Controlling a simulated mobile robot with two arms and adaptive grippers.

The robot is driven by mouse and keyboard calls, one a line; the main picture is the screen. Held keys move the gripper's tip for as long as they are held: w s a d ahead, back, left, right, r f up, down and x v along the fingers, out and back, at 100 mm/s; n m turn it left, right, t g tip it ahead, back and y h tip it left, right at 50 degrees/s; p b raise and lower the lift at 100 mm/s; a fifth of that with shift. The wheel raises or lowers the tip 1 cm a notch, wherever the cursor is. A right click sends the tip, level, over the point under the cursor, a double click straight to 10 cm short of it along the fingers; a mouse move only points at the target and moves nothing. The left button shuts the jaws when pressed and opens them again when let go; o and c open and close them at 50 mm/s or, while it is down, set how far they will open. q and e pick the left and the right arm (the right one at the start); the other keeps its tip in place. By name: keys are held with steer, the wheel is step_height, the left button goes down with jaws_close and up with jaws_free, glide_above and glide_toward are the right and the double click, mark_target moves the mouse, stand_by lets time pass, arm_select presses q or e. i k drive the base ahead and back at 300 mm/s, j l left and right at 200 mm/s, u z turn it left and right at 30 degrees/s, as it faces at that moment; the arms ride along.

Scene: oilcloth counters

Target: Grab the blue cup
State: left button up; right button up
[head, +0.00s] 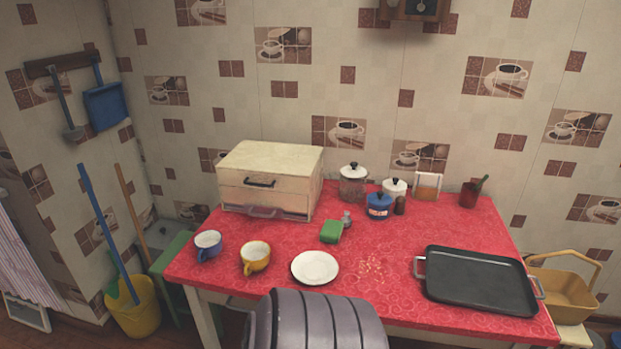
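The blue cup (208,245) stands upright near the left front corner of the red-covered table (455,230). Its handle points toward the front left and its inside is pale. A yellow cup (254,260) stands to its right, a little nearer the front, with a gap between them. Neither of my grippers is in view, and nothing touches the blue cup.
A white plate (315,267) lies right of the yellow cup. A cream drawer box (266,180) stands behind the cups. A green sponge (331,231) and several jars are further back. A black tray (478,279) lies at right. A grey ribbed shape blocks the bottom middle.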

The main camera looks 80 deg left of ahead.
mark_target(208, 243)
steer(key=u, duration=3.3)
